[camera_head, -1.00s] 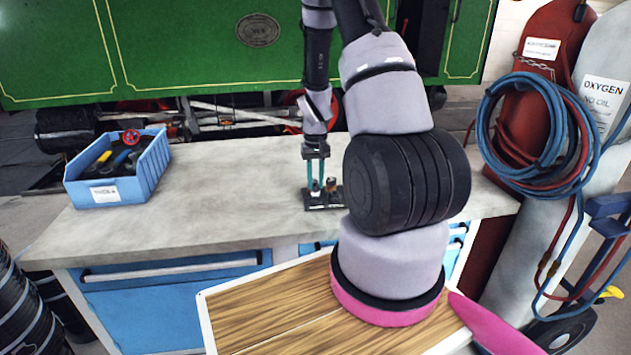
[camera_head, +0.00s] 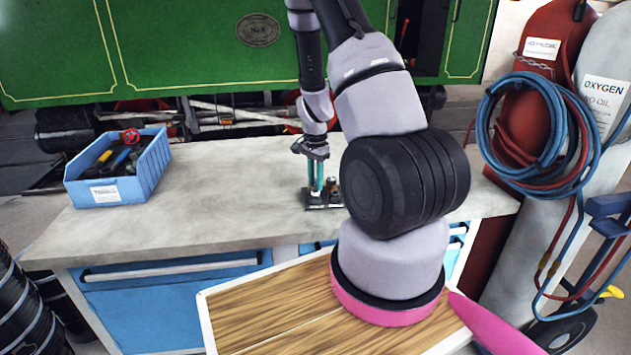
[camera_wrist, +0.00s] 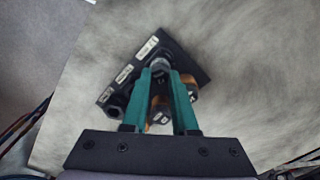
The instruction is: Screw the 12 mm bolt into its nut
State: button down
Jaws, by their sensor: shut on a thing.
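A black plate (camera_head: 313,206) with white labels lies on the bench; in the wrist view the plate (camera_wrist: 200,66) looks turned at an angle. My gripper (camera_head: 316,190) points down over it with two teal fingers. In the wrist view my gripper (camera_wrist: 161,70) is shut on a grey bolt head (camera_wrist: 160,64) near the plate's labelled edge. The bolt's lower part and any nut under it are hidden. Two pieces with brass-coloured sides (camera_wrist: 190,84) and a dark hex piece (camera_wrist: 115,111) also stand on the plate. The label sizes are too small to read.
A blue bin (camera_head: 118,170) with tools stands at the bench's left end. The grey bench top (camera_head: 225,190) between bin and plate is clear. Gas cylinders with coiled hoses (camera_head: 530,130) stand at the right. The green tram side (camera_head: 180,45) rises behind.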

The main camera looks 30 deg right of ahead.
jog(key=shift+m, duration=0.9)
jog(key=c, duration=1)
grip_release()
jog(key=shift+m, duration=0.4)
jog(key=o, duration=0.6)
jog(key=shift+c, duration=0.2)
jog(key=shift+r, duration=2.5)
